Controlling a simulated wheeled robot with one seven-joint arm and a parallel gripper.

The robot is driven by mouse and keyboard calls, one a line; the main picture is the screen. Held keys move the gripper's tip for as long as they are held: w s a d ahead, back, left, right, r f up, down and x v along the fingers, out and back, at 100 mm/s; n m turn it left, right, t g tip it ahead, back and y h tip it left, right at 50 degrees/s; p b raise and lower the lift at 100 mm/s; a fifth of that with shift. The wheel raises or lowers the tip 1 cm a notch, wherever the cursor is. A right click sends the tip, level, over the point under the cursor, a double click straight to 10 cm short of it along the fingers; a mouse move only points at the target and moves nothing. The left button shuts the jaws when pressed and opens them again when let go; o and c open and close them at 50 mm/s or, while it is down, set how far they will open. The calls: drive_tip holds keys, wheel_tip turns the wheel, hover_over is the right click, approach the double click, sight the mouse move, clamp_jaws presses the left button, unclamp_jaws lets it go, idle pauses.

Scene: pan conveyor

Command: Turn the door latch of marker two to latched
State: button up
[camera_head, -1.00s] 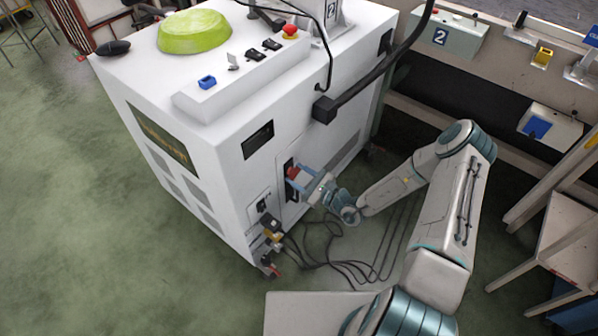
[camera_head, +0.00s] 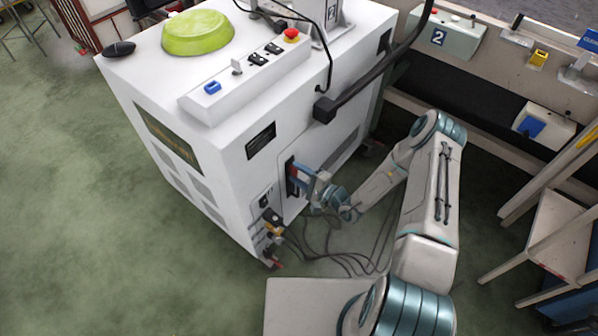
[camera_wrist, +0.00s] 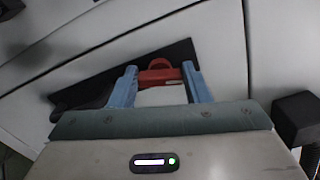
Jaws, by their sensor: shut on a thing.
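The door latch is a red handle (camera_wrist: 157,77) on a black recessed plate (camera_wrist: 95,85) in the white machine's side door. In the wrist view the handle lies between my two blue fingertips. My gripper (camera_wrist: 160,69) is shut on it. In the head view my gripper (camera_head: 299,172) is at the black plate (camera_head: 290,178) on the machine's side, and its fingers mostly hide the red handle. A number 2 marker (camera_head: 331,12) is on the post on top of the white machine (camera_head: 225,150).
A black bar (camera_head: 375,80) juts from the machine above my gripper. Valves (camera_head: 272,225) and loose cables (camera_head: 335,245) are below it. A bench box marked 2 (camera_head: 440,38) and a wooden chair (camera_head: 565,230) stand to the right.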

drive_tip(key=shift+n+p, duration=0.35)
drive_tip(key=shift+n, duration=1.25)
drive_tip(key=o, duration=1)
drive_tip(key=shift+s+d, duration=0.1)
drive_tip(key=p+v, duration=0.1)
drive_tip(key=v, duration=1.2)
drive_tip(key=shift+s+d, duration=0.2)
drive_tip(key=shift+d, duration=0.05)
